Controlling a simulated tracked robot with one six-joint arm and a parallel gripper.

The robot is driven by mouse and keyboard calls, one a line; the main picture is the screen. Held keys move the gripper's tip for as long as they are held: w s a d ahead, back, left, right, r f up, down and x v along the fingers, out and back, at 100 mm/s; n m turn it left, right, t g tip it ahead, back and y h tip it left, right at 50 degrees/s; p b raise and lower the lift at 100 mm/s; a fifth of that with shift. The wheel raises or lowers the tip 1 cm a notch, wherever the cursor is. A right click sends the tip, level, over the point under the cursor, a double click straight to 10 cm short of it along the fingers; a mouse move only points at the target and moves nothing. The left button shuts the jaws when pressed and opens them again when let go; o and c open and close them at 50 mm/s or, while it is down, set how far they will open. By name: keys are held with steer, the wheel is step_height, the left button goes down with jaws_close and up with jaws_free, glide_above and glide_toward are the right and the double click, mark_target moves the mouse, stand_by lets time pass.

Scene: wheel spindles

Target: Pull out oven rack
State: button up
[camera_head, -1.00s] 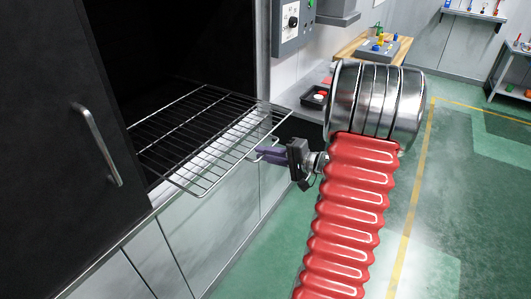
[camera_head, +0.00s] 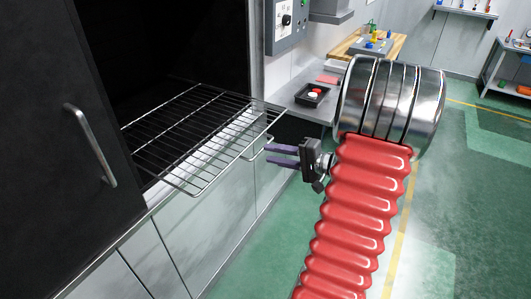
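The wire oven rack (camera_head: 205,135) sticks well out of the dark oven opening (camera_head: 175,50) at the left, and it looks level. Its back part is still inside the opening. My gripper (camera_head: 268,155) has two purple fingers pointing left at the rack's front corner. The fingers are apart, with a gap between them. The tips are close to the rack's front handle loop, but no wire shows between them. Whether they touch the rack is hard to tell.
A dark oven door (camera_head: 75,120) with a metal handle (camera_head: 90,145) stands at the left. A grey control box (camera_head: 287,25) hangs on the wall. A counter with a black tray (camera_head: 312,95) lies behind my arm. Green floor is free at the right.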

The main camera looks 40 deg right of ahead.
steer(key=v, duration=0.8)
steer(key=shift+s, duration=0.15)
steer(key=shift+d, duration=0.1)
stand_by(0.4)
steer(key=s+a+f+n+g+y, duration=0.1)
steer(key=s+a+f+g, duration=0.2)
steer(key=a+g, duration=0.3)
steer(key=s+a+f+g, duration=0.3)
steer(key=a+f+g, duration=0.1)
steer(key=a, duration=0.5)
steer(key=a+r+n+h, duration=0.2)
steer(key=a+r+n, duration=0.4)
steer(key=a, duration=0.5)
steer(key=w+a+r+n+h, duration=0.1)
steer(key=a+r+n+h, duration=0.2)
steer(key=a+r+n, duration=0.4)
steer(key=a+n, duration=0.1)
steer(key=a, duration=0.3)
steer(key=shift+w+r+t, duration=0.2)
steer(key=shift+r+t, duration=0.1)
steer(key=shift+r, duration=0.05)
